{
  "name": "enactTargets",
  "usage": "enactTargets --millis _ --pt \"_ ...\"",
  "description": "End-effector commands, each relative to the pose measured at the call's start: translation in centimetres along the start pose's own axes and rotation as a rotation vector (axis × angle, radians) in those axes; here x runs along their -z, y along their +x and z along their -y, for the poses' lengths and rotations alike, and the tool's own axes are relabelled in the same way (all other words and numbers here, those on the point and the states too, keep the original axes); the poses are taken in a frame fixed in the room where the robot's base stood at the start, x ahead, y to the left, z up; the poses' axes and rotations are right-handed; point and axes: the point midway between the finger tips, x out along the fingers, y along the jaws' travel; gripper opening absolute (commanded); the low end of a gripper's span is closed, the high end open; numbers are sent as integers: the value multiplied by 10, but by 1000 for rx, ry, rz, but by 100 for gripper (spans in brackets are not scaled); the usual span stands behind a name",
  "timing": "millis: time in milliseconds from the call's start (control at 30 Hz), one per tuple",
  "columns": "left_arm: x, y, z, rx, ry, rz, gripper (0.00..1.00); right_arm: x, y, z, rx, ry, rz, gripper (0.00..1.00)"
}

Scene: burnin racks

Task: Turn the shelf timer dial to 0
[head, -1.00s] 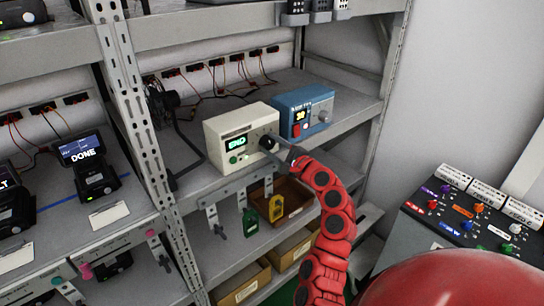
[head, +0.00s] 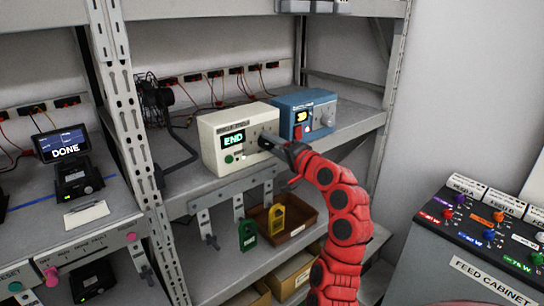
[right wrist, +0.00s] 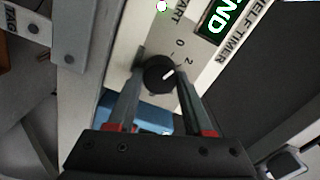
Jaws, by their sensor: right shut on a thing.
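The shelf timer (head: 236,137) is a cream box on the middle shelf. Its green display (head: 233,139) reads END. Its black dial (right wrist: 157,78) has a white pointer mark, which slants up and right in the right wrist view, roughly toward the printed 2. A printed 0 (right wrist: 180,43) is higher on the face. My right gripper (right wrist: 161,72) is shut on the dial, one finger on each side. In the head view my right gripper (head: 276,146) is at the timer's front and partly hides the dial. My left gripper is not in view.
A blue box (head: 307,113) with a knob stands just right of the timer. A metal upright (head: 127,120) stands to the left. A feed cabinet (head: 490,262) with coloured knobs is at right.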

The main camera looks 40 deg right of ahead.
Motion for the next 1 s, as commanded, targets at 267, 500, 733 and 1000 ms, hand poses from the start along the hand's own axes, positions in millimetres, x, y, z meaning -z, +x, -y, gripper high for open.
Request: enactTargets --millis 267,500,733,1000 --pt "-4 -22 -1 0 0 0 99 -2 0 -2 0 -137 2 0" --pt "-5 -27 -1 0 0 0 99 -1 0 -1 -1 -184 2 0" --pt "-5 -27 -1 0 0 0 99 -1 0 0 -1 -190 2 0" --pt "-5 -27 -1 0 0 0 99 -1 0 0 -1 -189 2 63"
